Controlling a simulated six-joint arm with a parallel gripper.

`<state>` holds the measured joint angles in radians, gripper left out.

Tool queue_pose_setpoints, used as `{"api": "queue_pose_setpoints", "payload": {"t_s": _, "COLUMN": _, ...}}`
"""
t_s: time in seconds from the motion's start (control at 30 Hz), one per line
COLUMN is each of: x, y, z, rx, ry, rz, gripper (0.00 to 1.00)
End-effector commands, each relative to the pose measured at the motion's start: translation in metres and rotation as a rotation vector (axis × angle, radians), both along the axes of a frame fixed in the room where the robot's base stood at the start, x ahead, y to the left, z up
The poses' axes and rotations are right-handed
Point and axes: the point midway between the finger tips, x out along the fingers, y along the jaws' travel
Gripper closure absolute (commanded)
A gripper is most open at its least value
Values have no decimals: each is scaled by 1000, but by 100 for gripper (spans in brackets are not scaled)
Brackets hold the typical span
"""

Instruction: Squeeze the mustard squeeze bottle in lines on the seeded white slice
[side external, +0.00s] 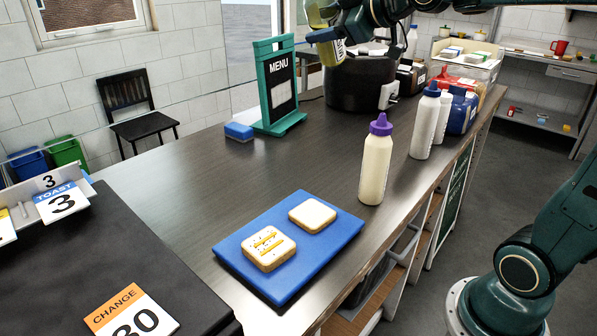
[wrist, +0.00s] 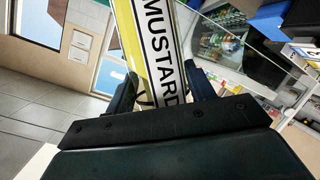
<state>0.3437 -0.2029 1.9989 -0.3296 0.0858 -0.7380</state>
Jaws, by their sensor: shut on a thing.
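My gripper (side external: 326,37) is high at the top of the side view, shut on the mustard squeeze bottle (side external: 325,54). The bottle is yellow with a white label, and its upper end is cut off by the frame. In the wrist view the bottle (wrist: 158,45) lies between the two dark fingers (wrist: 162,90), its label reading MUSTARD. Its nozzle cannot be made out. The seeded white slice (side external: 257,257) lies on the left of a blue board (side external: 285,284), with several yellow mustard lines and dark specks on top. My gripper is well above and behind it.
A plain slice (side external: 312,214) shares the board. A purple-capped cream bottle (side external: 375,168) stands to its right, with white bottles (side external: 424,125) behind. A menu stand (side external: 279,92), blue sponge (side external: 239,132) and black pot (side external: 352,87) stand farther back. The counter's middle is clear.

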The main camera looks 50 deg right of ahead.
Motion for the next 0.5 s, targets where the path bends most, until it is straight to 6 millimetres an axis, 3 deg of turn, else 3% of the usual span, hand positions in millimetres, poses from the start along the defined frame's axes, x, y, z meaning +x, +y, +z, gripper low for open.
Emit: {"api": "queue_pose_setpoints", "payload": {"t_s": 0.5, "x": 0, "y": 0, "z": 1, "rx": 310, "ry": -3, "rz": -96, "gripper": 65}}
